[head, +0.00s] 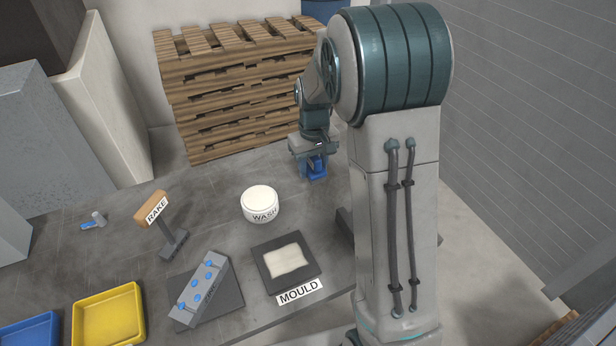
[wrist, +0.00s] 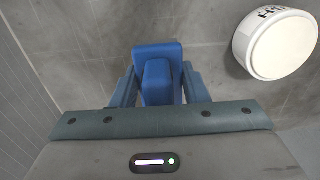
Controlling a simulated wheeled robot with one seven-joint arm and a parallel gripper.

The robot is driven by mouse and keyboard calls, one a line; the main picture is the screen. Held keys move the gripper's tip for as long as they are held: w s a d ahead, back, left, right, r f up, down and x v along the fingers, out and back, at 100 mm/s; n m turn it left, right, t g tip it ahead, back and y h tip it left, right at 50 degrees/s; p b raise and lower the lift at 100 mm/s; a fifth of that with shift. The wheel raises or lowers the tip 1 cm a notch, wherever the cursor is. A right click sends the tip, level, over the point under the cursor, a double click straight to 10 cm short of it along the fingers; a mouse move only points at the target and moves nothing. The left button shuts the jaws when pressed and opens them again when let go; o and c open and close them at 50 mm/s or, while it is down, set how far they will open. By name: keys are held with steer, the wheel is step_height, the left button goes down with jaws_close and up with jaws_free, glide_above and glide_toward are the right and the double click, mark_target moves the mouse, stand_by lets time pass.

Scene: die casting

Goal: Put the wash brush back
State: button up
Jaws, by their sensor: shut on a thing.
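My gripper (head: 312,170) is at the far side of the grey table, shut on a blue block-like piece, which I take to be the wash brush (head: 317,168). In the wrist view the wash brush (wrist: 157,82) sits between the two fingers of my gripper (wrist: 158,92), with a wider blue part beyond them. Its lower end is hard to see, and I cannot tell whether it touches the table. The round white pot marked WASH (head: 260,199) stands left of and nearer than my gripper; it also shows at upper right in the wrist view (wrist: 280,48).
The dark MOULD frame (head: 268,277) lies in front of the pot. A grey block with blue pegs (head: 207,287), the RAKE (head: 153,208), a small blue-white piece (head: 94,221), a yellow tray (head: 78,322) and a blue tray (head: 52,340) are leftward. Stacked pallets (head: 235,90) stand behind.

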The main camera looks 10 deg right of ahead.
mark_target(308, 187)
steer(key=shift+w+a+f, duration=0.45)
steer(key=shift+a, duration=0.1)
steer(key=shift+f, duration=2)
steer(key=shift+f, duration=0.15)
steer(key=o, duration=0.9)
steer(key=shift+o, duration=0.2)
